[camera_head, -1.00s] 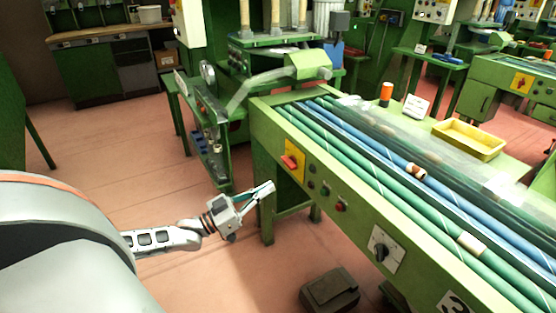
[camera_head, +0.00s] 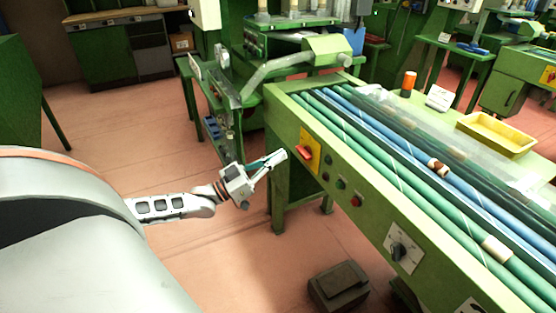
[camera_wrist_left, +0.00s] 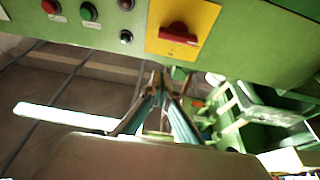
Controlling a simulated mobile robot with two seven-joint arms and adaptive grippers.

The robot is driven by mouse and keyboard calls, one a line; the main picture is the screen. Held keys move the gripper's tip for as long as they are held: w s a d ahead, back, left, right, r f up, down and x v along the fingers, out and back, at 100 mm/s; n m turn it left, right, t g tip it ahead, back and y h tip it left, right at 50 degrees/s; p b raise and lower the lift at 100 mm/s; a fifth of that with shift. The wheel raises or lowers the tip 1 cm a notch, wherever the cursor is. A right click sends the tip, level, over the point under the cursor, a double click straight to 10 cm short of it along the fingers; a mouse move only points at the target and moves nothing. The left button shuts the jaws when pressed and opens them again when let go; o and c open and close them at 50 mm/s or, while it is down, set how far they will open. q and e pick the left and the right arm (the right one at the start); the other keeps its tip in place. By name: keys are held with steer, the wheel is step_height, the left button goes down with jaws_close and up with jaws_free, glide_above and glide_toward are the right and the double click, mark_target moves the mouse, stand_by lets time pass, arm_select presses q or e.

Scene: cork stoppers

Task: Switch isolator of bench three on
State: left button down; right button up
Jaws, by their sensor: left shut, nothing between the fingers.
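The isolator is a red rotary handle (camera_head: 304,153) on a yellow plate (camera_head: 314,146), set in the green front side of the bench near its left end. In the left wrist view the red handle (camera_wrist_left: 178,34) lies across the lower part of the yellow plate (camera_wrist_left: 200,14). My left gripper (camera_head: 281,155) is shut and empty, just left of the handle in the head view. In the left wrist view its fingertips (camera_wrist_left: 167,82) are below the plate, apparently apart from the handle. A partly cut-off number plate (camera_head: 472,305) is on the bench front. My right gripper is not in view.
Green and red push buttons (camera_head: 341,184) sit right of the isolator, with a black rotary knob (camera_head: 398,251) farther along. Blue and green rollers run along the bench top. A dark pedal box (camera_head: 339,286) stands on the floor. Open floor lies left of the bench.

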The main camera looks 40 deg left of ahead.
mark_target(304, 152)
arm_select(q)
steer(key=x, duration=0.7)
steer(key=shift+w+d+b, duration=0.1)
steer(key=shift+w+b, duration=0.2)
step_height(304, 152, down, 3)
steer(key=shift+s+f+b, duration=0.1)
steer(key=shift+b, duration=0.4)
steer(key=shift+f, duration=0.4)
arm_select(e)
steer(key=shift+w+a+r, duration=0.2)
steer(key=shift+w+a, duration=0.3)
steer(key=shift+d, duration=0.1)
arm_select(q)
steer(key=shift+m+h, duration=0.3)
steer(key=shift+m, duration=0.2)
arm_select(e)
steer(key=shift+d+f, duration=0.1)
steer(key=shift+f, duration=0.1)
